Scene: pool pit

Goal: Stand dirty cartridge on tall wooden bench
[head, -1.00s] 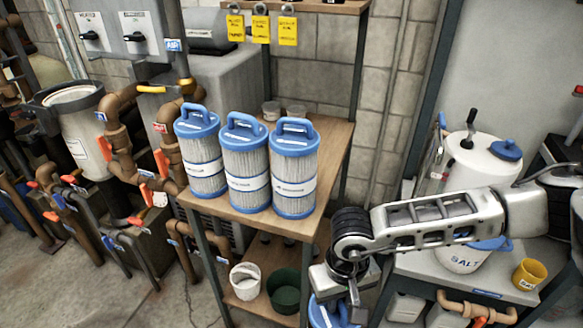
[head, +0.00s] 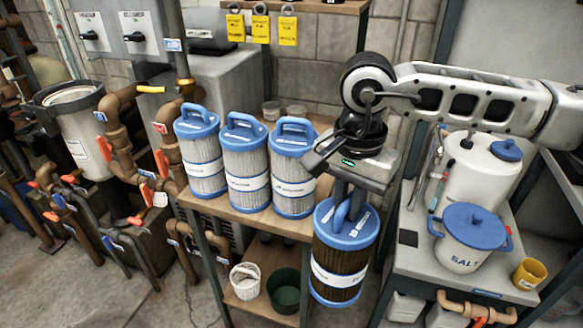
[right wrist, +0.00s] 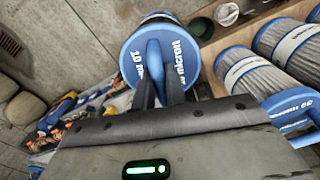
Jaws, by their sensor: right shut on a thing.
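The dirty cartridge (head: 343,258) has blue end caps and dark brown pleats with a white label band. My right gripper (head: 345,208) is shut on its blue top handle and holds it upright, in front of the right end of the tall wooden bench (head: 240,213). In the right wrist view the cartridge's blue cap (right wrist: 160,60) shows with the fingers on its handle. Three clean pale cartridges (head: 200,152), (head: 247,165), (head: 293,170) stand in a row on the bench. My left gripper is not in view.
Two small jars (head: 283,110) stand at the bench's back. A salt pot (head: 468,240) and a yellow cup (head: 529,274) stand on the grey table at right. Pipes and valves fill the left.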

